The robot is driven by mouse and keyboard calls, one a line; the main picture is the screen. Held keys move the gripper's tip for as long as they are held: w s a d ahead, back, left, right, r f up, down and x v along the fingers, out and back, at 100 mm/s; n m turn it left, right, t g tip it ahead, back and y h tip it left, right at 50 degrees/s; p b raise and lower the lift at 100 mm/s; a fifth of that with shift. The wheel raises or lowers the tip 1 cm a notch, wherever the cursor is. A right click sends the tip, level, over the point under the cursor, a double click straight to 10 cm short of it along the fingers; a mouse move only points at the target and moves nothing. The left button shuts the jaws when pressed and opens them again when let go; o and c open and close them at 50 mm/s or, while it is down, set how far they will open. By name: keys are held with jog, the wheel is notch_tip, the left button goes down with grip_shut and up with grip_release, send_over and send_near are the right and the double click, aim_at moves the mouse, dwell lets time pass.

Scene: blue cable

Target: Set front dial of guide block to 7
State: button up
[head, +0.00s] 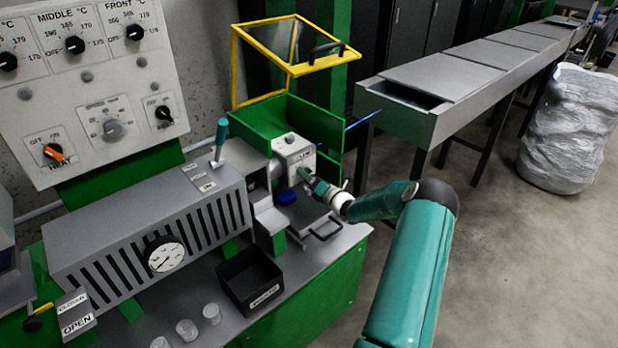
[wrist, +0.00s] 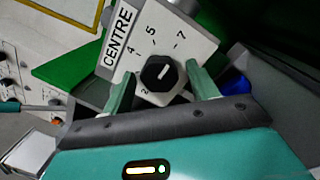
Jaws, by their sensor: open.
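The guide block (head: 293,153) is a pale box on the green machine, with a small round knob on top. In the wrist view its white face (wrist: 187,22) reads "CENTRE", with 4, 5 and 7 legible around a black dial (wrist: 160,72). The dial's white mark slants toward the right, below the 7; its exact setting is unclear. My gripper (wrist: 161,80) is open, with one finger on each side of the dial; contact cannot be told. In the head view my gripper (head: 304,176) is at the block's right face and hides the dial.
A control panel (head: 75,85) with several knobs stands at the left. A yellow-framed guard (head: 236,65) is raised behind the block, over a green housing (head: 258,122). A black bin (head: 249,280) and clear cups (head: 187,330) are in front. A blue cable (head: 362,121) runs behind.

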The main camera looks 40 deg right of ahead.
jog(key=s+f, duration=0.1)
jog(key=s, duration=1.2)
jog(key=shift+s+d+f, duration=0.15)
jog(key=shift+s+f, duration=0.05)
jog(key=shift+s, duration=0.15)
jog(key=a+r+n+g+y, duration=0.35)
jog(key=a+n, duration=0.35)
jog(key=a, duration=0.3)
jog(key=w+a+r+n+g+y, duration=0.1)
jog(key=a+r+n+g+y, duration=0.1)
jog(key=a+r+n+g, duration=0.55)
jog(key=a+r+n+g+y, duration=0.1)
jog(key=a+r+n+y, duration=0.15)
jog(key=a+n, duration=0.85)
jog(key=s+a+r+n+h, duration=0.3)
jog(key=s+a+r+n, duration=0.1)
jog(key=s+a+n, duration=0.1)
jog(key=s+a+r+n+g+h, duration=0.1)
jog(key=s+a+r+n, duration=0.3)
jog(key=s+n, duration=0.4)
jog(key=s+a+r+n+h, duration=0.4)
jog(key=s+a+r+n, duration=0.1)
jog(key=s, duration=0.4)
jog(key=shift+s+a+n+g+h, duration=0.2)
jog(key=shift+a+n+g+h, duration=0.1)
jog(key=shift+a+n, duration=0.3)
